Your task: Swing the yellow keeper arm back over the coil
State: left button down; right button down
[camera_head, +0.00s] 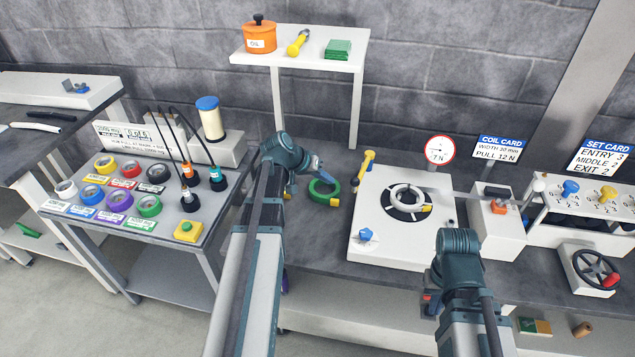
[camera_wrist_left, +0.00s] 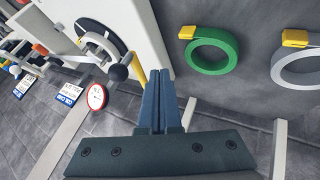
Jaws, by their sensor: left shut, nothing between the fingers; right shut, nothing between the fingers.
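The yellow keeper arm (camera_head: 364,172) stands at the left edge of the white feed plate (camera_head: 378,235), swung out to the side of the coil. In the left wrist view the keeper arm (camera_wrist_left: 139,76) is just left of my fingertips. The pale coil (camera_head: 397,201) lies on a black disc on the plate, with a yellow tab at its right end; the coil (camera_wrist_left: 93,38) also shows in the left wrist view. My left gripper (camera_head: 328,166) is shut and empty, left of the keeper arm, with a small gap.
A green coil (camera_head: 324,194) lies on the bench below my left gripper. A blue star knob (camera_head: 366,236) sits at the plate's front left corner. A round gauge (camera_head: 440,150) stands behind the plate. A white shelf (camera_head: 300,58) is behind; a handwheel (camera_head: 594,269) is at right.

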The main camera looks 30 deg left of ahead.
pick_arm(q)
jog(key=d, duration=0.1)
jog(key=w+d+p, duration=0.1)
jog(key=d, duration=0.2)
jog(key=shift+w+r, duration=0.15)
jog(key=shift+w, duration=0.1)
pick_arm(e)
jog(key=shift+r, duration=0.15)
pick_arm(q)
jog(key=shift+d, duration=0.15)
